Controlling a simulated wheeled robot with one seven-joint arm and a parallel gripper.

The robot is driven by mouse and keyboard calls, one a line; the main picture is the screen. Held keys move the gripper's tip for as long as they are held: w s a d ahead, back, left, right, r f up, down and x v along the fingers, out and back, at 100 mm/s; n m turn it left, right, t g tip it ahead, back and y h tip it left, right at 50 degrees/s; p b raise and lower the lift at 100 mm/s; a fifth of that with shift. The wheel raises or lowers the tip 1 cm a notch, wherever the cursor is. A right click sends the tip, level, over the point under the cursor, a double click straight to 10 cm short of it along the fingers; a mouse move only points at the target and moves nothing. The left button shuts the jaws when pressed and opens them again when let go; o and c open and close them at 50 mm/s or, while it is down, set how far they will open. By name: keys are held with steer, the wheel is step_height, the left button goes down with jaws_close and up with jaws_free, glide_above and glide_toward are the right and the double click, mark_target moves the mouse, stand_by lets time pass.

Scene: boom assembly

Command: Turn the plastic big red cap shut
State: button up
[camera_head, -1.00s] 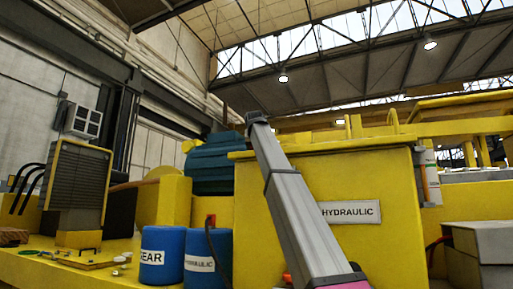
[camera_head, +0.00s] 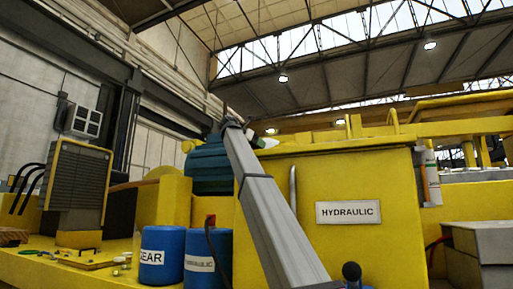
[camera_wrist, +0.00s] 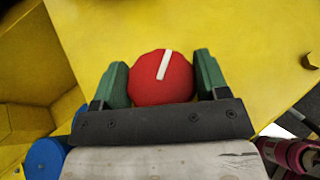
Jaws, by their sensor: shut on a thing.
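The big red cap (camera_wrist: 150,84) is round, with a white bar mark on its top, tilted slightly from vertical in the wrist view. It sits over the yellow surface of the hydraulic tank (camera_wrist: 210,25). My gripper (camera_wrist: 161,76) has its two green fingers on either side of the cap, shut on it. The cap's underside and its seat are hidden. In the head view, the yellow tank with the HYDRAULIC label (camera_head: 348,212) stands in the middle, and my grey arm reaches up in front of it. I cannot make out the cap there.
Blue drums marked GEAR (camera_head: 163,254) and HYDRAULIC (camera_head: 208,258) stand left of the tank. A teal ribbed machine part (camera_head: 212,165) is behind them. A grey metal handle (camera_head: 293,188) shows on the tank front. Grey boxes (camera_head: 480,240) are at the right.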

steer(key=m+g+h, duration=0.1)
steer(key=m+g, duration=0.1)
steer(key=g, duration=0.1)
steer(key=m+g+h, duration=0.1)
steer(key=m+g, duration=0.2)
steer(key=shift+m+h, duration=0.3)
steer(key=shift+h, duration=0.1)
stand_by(0.3)
steer(key=o, duration=0.9)
